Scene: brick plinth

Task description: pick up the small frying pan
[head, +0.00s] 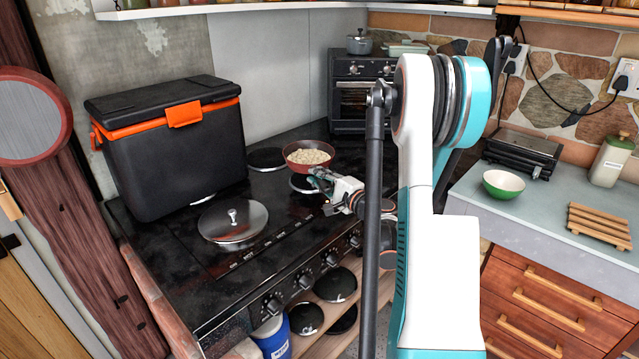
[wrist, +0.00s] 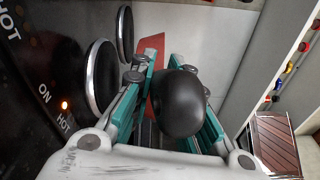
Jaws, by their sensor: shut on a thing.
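The small frying pan (head: 308,154) is red-brown, and pale, grainy food fills it. It is upright over the rear right part of the black stove (head: 190,252). I cannot tell whether its base touches the stove. My gripper (head: 319,181) is at the pan's near side. In the wrist view my gripper (wrist: 174,76) has its teal fingers on both sides of the pan's black rounded handle (wrist: 182,106), shut on it. A strip of the pan's red side (wrist: 153,44) shows beyond the fingers. The rest of the pan is hidden there.
A black cool box with orange trim (head: 175,140) stands at the stove's back left. A lidded pan (head: 233,222) sits at the front left. A small oven (head: 360,97) stands behind. A counter at right holds a green bowl (head: 503,184) and a wooden rack (head: 598,225).

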